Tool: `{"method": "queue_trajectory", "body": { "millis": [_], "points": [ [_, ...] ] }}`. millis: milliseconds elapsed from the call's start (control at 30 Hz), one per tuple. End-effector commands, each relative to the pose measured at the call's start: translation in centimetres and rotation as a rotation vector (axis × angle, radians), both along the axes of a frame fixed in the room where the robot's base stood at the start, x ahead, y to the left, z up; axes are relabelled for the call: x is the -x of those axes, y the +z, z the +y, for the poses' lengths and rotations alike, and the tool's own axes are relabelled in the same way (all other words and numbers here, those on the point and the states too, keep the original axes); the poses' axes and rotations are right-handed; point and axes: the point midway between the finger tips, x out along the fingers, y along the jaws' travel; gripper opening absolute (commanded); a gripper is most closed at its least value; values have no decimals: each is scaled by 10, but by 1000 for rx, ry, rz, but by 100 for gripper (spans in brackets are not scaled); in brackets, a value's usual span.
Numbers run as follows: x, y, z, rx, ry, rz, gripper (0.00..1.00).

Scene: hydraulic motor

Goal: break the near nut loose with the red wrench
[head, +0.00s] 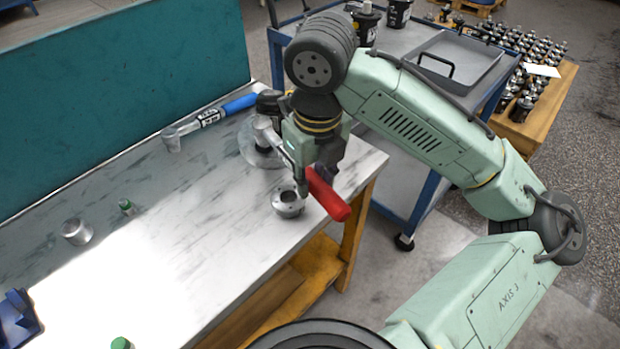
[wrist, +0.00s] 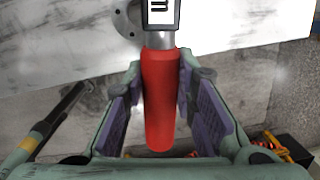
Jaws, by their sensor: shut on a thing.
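The red wrench shows its red handle (head: 330,196) in the head view, sticking out past my gripper (head: 315,178) over the table's right edge. Its grey shaft runs back toward a round metal assembly (head: 256,152). In the wrist view the red handle (wrist: 160,105) lies between the two purple-padded fingers of my gripper (wrist: 160,95), which is shut on it. A grey neck and a white label with black lettering lie beyond the handle. The wrench's head is largely hidden by my arm. I cannot make out the near nut or whether the wrench sits on it.
A round metal part with holes (head: 288,203) sits on the marble-topped table just below my gripper. A blue-handled wrench (head: 212,118) lies farther back left. A metal cup (head: 76,231) and a small green-topped item (head: 127,207) stand left. A blue cart (head: 425,45) stands behind right.

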Motion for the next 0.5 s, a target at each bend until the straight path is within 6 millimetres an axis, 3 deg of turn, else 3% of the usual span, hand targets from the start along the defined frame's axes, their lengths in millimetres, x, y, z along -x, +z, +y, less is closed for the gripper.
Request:
{"method": "queue_trajectory", "body": {
  "millis": [500],
  "points": [
    [6, -4, 4, 5, 11, 11, 0]
  ]
}}
